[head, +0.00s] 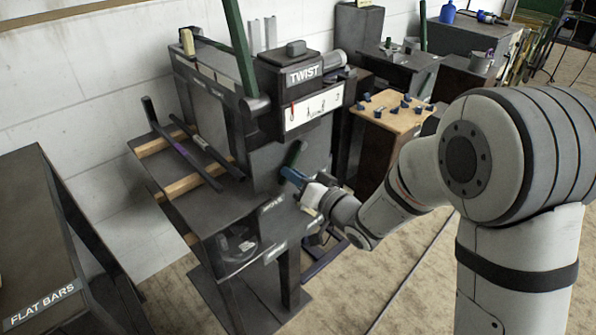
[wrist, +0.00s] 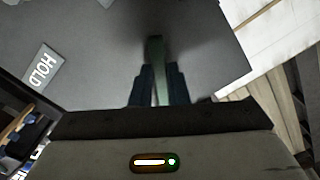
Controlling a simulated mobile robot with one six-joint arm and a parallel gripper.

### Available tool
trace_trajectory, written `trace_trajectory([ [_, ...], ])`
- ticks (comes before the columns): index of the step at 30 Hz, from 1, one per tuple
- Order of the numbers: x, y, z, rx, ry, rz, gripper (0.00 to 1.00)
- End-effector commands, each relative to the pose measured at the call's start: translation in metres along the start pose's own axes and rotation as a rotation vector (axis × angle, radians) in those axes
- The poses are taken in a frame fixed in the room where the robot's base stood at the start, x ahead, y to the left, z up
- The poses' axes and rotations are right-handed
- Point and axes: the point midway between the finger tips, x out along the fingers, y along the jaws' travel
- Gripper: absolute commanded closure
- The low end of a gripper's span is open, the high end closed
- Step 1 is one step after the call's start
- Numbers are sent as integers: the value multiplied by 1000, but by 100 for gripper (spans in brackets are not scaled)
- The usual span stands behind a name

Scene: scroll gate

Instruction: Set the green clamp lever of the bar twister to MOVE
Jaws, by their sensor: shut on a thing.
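The bar twister (head: 262,135) is a dark grey machine with a TWIST label and a white scale on its upper front. The green clamp lever (head: 294,154) sticks out low on its front face. My gripper (head: 288,174) is at the lever, with its blue fingers shut on it. In the wrist view, the green lever (wrist: 156,62) stands between the two blue fingers of my gripper (wrist: 158,85). A HOLD label (wrist: 42,68) is on the grey face to the left.
A longer green lever (head: 239,45) rises at the machine's top. Bars lie on a side rack (head: 180,188) at the left. A FLAT BARS table (head: 40,215) stands at the front left. A wooden board (head: 378,122) with blue pieces is behind my arm.

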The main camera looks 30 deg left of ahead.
Motion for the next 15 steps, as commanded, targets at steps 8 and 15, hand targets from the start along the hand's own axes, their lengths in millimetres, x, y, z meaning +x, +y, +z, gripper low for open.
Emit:
trace_trajectory([
  [8,4,-4,-1,8,7,-4,100],
  [15,6,-7,1,7,3,-9,77],
])
